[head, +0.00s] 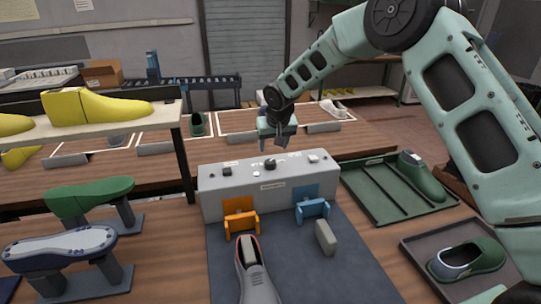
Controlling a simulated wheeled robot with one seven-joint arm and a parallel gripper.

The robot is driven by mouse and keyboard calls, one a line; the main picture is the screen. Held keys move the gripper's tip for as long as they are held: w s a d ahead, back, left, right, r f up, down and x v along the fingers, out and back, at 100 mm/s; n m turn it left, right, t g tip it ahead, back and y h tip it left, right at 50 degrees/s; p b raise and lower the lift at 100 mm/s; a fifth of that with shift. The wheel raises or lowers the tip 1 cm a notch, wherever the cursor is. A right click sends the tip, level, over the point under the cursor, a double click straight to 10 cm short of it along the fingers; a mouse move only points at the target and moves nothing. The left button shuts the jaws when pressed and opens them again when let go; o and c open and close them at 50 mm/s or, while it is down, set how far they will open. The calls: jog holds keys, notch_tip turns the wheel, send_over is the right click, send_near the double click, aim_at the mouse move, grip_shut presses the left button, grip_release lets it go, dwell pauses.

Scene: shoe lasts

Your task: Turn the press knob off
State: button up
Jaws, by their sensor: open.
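The press is a long grey box (222,192) on the workbench, with a small label on its front. A dark round knob (270,164) sits on its top near the middle. Which way the knob points is too small to tell. My gripper (275,148) is open and empty, with its fingers pointing down above and just behind the knob in the picture. I cannot tell whether a finger touches the knob.
Small light switches (312,157) sit on the box beside the knob. Orange (240,217) and blue (312,210) brackets stand in front, with a grey shoe (257,278) on the dark mat. A shelf with yellow lasts (95,107) is left; a green tray (375,200) is right.

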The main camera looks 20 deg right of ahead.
aim_at(270, 162)
jog(key=p+x, duration=0.2)
jog(key=x, duration=0.6)
jog(key=shift+w+f+p, duration=0.15)
jog(key=shift+f+p, duration=0.15)
jog(key=shift+p, duration=0.05)
jog(key=c, duration=1)
